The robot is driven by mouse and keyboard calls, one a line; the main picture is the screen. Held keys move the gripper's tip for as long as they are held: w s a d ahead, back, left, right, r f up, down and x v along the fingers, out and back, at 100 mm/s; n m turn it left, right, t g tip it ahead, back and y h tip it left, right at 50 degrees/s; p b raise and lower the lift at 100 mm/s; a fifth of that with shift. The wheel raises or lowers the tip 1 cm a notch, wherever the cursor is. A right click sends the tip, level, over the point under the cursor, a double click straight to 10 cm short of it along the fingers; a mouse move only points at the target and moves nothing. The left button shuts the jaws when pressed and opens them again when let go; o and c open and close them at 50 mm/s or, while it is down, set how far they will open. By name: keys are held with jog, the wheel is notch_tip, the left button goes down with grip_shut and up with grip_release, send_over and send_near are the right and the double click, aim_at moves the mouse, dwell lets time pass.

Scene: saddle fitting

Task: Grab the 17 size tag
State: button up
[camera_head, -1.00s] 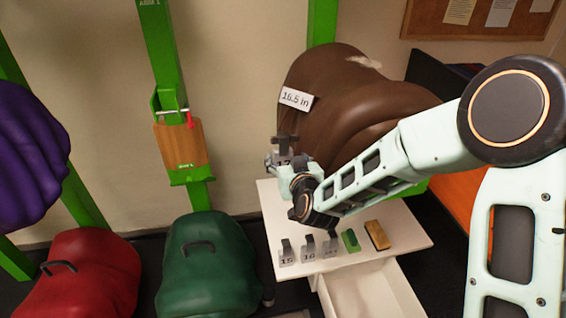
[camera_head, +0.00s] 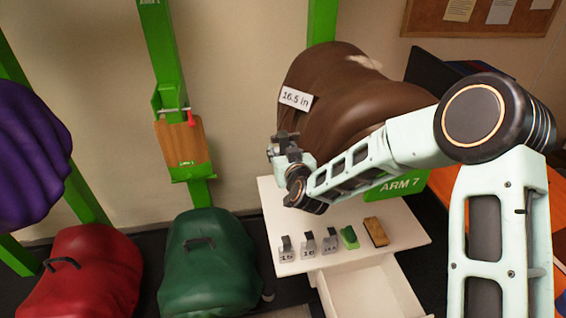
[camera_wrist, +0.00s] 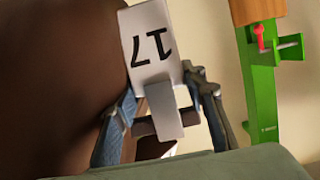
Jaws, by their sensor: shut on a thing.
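The 17 size tag (camera_wrist: 150,45) is large in the wrist view, a white plate with a black 17 that reads upside down. Its grey clip (camera_wrist: 164,110) sits between the fingers of my gripper (camera_wrist: 163,125), which is shut on it. In the head view my gripper (camera_head: 284,147) is raised above the white table, close in front of the brown saddle (camera_head: 345,95). The tag is too small to read there. In the wrist view the brown saddle (camera_wrist: 55,80) fills the left side, behind the tag; I cannot tell whether they touch.
The white table (camera_head: 405,228) holds tags 15 (camera_head: 286,249), 16 (camera_head: 309,245) and another (camera_head: 330,242), plus a green block (camera_head: 349,237) and a brown-yellow block (camera_head: 376,232). Its drawer (camera_head: 372,290) is open. A 16.5 in label (camera_head: 295,98) is on the brown saddle. Green (camera_head: 210,265) and red (camera_head: 85,275) saddles stand left.

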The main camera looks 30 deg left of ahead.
jog(key=c, duration=0.4)
jog(key=shift+o, duration=0.2)
jog(key=shift+r, duration=0.2)
jog(key=shift+r+b, duration=0.3)
jog(key=shift+r, duration=0.1)
jog(key=shift+s+d+r, duration=0.1)
jog(key=shift+s+d, duration=0.1)
jog(key=shift+s, duration=0.05)
jog(key=s+d+b, duration=0.4)
jog(key=s+d, duration=0.7)
jog(key=s, duration=0.2)
jog(key=shift+d, duration=0.15)
